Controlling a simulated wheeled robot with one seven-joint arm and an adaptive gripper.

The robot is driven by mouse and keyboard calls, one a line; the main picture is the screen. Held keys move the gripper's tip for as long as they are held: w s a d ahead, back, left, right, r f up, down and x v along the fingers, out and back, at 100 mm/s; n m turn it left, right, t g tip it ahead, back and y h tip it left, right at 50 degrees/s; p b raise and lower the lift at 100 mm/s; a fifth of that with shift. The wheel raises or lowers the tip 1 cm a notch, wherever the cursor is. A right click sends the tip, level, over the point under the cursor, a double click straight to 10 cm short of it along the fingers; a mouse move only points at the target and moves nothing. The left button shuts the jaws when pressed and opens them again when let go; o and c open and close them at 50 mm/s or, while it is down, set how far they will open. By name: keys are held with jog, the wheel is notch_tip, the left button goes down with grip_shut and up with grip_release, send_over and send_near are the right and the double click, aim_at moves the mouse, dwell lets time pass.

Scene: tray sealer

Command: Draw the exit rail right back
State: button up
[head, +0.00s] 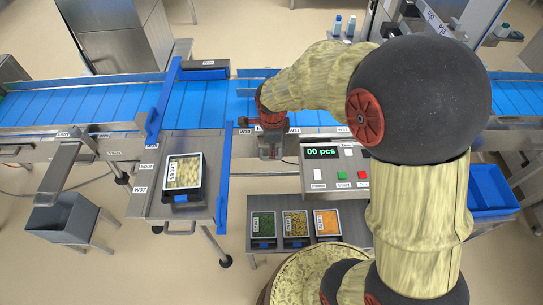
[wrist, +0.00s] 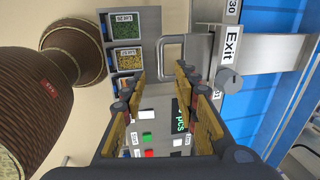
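The label "Exit" (wrist: 231,45) is on a pale metal plate beside the blue belt in the wrist view. A grey round knob (wrist: 228,80) sits at the plate's end, and a metal bar (wrist: 275,50) runs from it across the belt. A U-shaped metal handle (wrist: 163,55) stands out left of the plate. My gripper (wrist: 160,72) is open, its two fingers spread, with the handle's outer bar between the tips in the picture. I cannot tell whether they touch it. In the head view my gripper (head: 270,150) points down at the conveyor's front edge; my arm hides part of the belt.
The control panel (head: 335,175) with buttons and a "00 pcs" display is close right of my gripper. Trays of green (head: 263,224), yellow (head: 295,224) and orange food (head: 327,222) stand below. A blue bar (head: 223,180) edges the left table, which holds a filled tray (head: 184,172).

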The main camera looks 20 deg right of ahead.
jog(key=f, duration=0.2)
jog(key=w+f, duration=0.1)
jog(key=f, duration=0.4)
jog(key=shift+w+d+b, duration=0.15)
jog(key=shift+d+b, duration=0.05)
jog(key=shift+b, duration=0.1)
jog(key=shift+c, duration=0.6)
grip_shut()
